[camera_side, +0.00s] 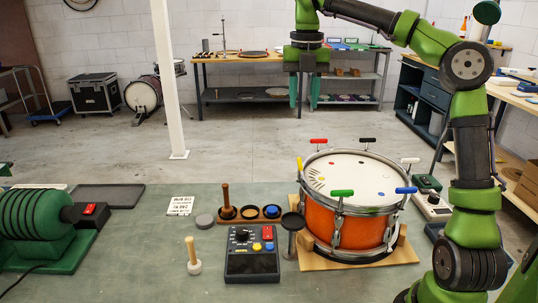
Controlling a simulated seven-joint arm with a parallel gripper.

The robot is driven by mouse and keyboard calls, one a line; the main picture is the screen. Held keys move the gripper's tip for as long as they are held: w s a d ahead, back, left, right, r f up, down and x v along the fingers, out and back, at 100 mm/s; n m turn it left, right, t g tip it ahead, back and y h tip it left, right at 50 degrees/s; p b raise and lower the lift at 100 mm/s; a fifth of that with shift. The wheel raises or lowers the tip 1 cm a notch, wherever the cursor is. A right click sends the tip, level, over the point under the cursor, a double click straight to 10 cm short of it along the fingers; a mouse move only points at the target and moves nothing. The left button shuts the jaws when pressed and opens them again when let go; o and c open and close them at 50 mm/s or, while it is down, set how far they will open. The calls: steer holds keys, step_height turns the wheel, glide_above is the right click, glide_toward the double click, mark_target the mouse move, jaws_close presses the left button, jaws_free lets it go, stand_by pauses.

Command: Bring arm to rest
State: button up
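My arm is green and black and rises from the lower right, then reaches left across the top of the side view. My gripper (304,91) hangs pointing down, high above the bench and behind the drum in the picture. The orange drum (337,228) with a white head stands upright on a wooden base, apart from my gripper. Several keys with coloured handles stand around its rim.
A black control box (252,255) lies left of the drum, by a mallet (193,257) and a wooden holder with cups. A green machine (40,225) sits at the bench's left end. A white post (170,80) rises behind. The bench (130,255) has bare room at front left.

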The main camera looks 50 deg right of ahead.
steer(key=shift+a, duration=0.1)
steer(key=s+a+f+m+t+h, duration=0.1)
steer(key=s+a+f+m+h, duration=0.2)
steer(key=s+a+f+m, duration=0.45)
steer(key=s+a+f+m+t+y, duration=0.1)
steer(key=s+f+m+t+y, duration=0.1)
steer(key=m, duration=0.9)
steer(key=s+a+f+m+t+y, duration=0.2)
steer(key=s+m, duration=0.5)
steer(key=m, duration=0.5)
steer(key=shift+t+y, duration=0.5)
steer(key=shift+t, duration=0.6)
steer(key=shift+c, duration=0.3)
